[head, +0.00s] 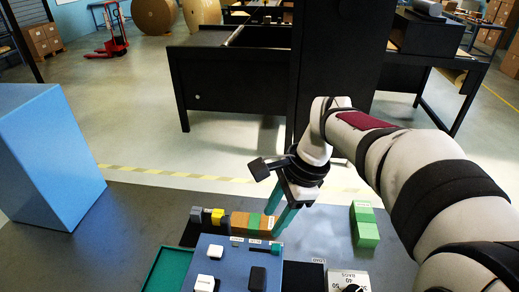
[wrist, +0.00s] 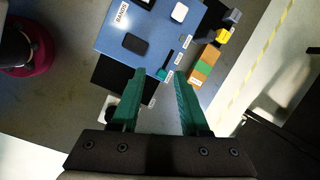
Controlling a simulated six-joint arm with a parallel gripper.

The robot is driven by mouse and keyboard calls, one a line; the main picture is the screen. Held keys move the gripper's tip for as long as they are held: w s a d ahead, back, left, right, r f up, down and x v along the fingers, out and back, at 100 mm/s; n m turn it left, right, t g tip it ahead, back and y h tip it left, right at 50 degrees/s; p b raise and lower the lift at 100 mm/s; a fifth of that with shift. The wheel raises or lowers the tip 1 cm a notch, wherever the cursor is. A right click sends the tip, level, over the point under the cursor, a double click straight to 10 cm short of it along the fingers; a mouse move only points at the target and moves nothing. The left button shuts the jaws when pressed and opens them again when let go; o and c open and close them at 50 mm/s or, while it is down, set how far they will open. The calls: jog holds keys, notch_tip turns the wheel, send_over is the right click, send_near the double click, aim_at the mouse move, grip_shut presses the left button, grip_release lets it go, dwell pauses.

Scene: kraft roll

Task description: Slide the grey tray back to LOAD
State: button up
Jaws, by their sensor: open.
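A blue-grey tray-like board (head: 234,262) lies at the front centre of the table, with two white blocks (head: 209,252) and a black block (head: 257,279) on it. It also shows in the wrist view (wrist: 150,25), with a label that seems to read BANDS. I cannot tell surely whether it is the grey tray; no other clear grey tray shows. A black patch (head: 311,276) lies to its right, with a small label (head: 318,260) that may read LOAD. My gripper (head: 273,224) is open and empty, above the board's far right corner. Its green fingers (wrist: 170,77) are apart.
A row of orange, green, yellow and grey blocks (head: 240,220) stands behind the board. Light green blocks (head: 365,234) stand to the right. A green tray (head: 164,272) lies at left, a numbered dial plate (head: 345,274) at front right. A tall blue box (head: 50,150) stands far left.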

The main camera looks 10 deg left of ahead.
aim_at(226, 219)
jog(key=w+a+f+m+y, duration=0.1)
jog(key=w+a+f+m, duration=0.4)
jog(key=w+a, duration=0.45)
jog(key=x, duration=0.9)
jog(key=w+d+x, duration=0.1)
jog(key=x, duration=0.4)
jog(key=shift+w+a+f, duration=0.1)
jog(key=shift+a+f, duration=0.05)
jog(key=shift+f, duration=0.3)
grip_shut()
